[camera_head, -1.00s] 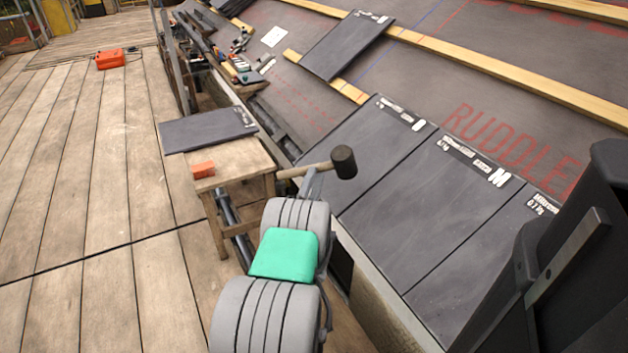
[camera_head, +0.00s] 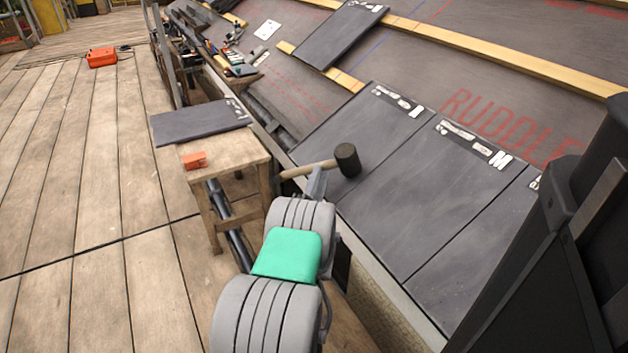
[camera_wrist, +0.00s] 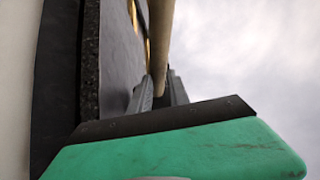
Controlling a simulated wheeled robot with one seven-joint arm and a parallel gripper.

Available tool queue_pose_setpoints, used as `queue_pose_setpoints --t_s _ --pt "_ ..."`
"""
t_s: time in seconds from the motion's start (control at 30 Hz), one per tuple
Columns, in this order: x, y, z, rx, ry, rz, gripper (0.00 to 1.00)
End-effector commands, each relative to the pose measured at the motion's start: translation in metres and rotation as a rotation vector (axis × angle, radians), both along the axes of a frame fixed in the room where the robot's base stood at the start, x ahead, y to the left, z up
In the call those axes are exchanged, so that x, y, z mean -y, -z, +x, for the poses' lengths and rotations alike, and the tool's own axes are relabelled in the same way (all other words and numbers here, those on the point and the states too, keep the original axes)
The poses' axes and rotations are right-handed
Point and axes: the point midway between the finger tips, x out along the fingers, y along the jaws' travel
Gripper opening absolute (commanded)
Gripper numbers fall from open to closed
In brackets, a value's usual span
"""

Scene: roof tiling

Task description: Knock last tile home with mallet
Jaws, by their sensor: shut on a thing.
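My gripper (camera_head: 316,182) is shut on the wooden handle of the mallet (camera_head: 346,160). In the wrist view the pale handle (camera_wrist: 160,40) runs up from between my fingers (camera_wrist: 160,95). More laid tiles, a middle one (camera_head: 430,190) and a right one (camera_head: 500,235), follow along the eave. Another tile (camera_head: 340,38) lies higher up across a batten. Which tile is the last is not clear.
A wooden stool (camera_head: 235,150) beside the eave holds a dark tile (camera_head: 195,124) and an orange block (camera_head: 194,160). Tools (camera_head: 235,65) lie at the far eave. A red case (camera_head: 102,57) stands on the plank deck (camera_head: 90,170), which is mostly clear.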

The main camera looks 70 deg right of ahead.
Motion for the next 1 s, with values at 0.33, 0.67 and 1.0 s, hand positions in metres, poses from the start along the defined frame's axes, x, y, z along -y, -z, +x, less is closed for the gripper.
queue_pose_setpoints --t_s 0.33,0.67,1.0 --pt "-0.002 -0.010 0.003 0.000 0.000 -0.001 0.00" --pt "-0.016 -0.043 0.016 -0.001 -0.002 0.000 0.00" --pt "-0.029 -0.074 0.028 0.000 0.000 -0.001 0.00"
